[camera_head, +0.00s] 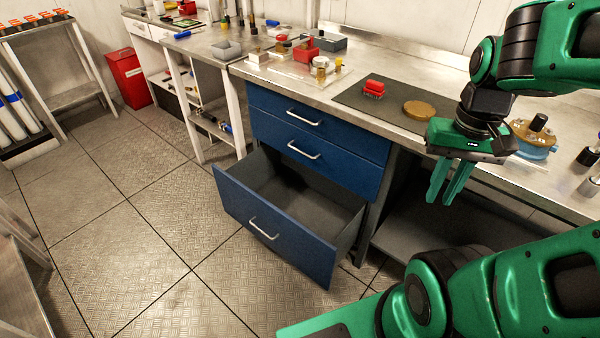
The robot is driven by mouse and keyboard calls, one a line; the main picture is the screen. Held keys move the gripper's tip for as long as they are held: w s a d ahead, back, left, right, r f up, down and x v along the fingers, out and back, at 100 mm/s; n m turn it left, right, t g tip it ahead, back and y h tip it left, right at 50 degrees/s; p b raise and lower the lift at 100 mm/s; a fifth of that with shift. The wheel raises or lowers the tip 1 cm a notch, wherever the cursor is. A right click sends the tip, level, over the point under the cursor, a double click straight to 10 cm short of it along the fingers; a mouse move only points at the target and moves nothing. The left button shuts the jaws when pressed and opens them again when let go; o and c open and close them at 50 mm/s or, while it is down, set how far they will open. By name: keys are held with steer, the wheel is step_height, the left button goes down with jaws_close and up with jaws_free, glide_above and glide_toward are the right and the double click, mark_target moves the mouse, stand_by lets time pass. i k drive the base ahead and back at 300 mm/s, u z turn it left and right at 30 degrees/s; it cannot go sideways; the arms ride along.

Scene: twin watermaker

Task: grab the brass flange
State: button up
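A round, flat brass disc (419,110), which looks like the brass flange, lies on a dark mat (352,97) on the workbench. A second brass-coloured part (524,134) with a black knob sits on a blue base farther right, partly hidden behind my gripper. My gripper (442,200) hangs in front of the bench's front edge, to the right of the disc and lower in the picture, fingers pointing down. A narrow gap shows between the fingers, and nothing is seen between them.
Below the bench, a blue drawer (275,225) stands pulled out and looks empty. Black-topped parts (590,155) stand at the right edge. Open floor (150,230) lies to the left.

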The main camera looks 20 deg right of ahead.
mark_target(415, 110)
steer(key=u, duration=0.8)
steer(key=k, duration=1.25)
steer(key=z, duration=0.55)
steer(key=i, duration=0.5)
steer(key=u, duration=0.05)
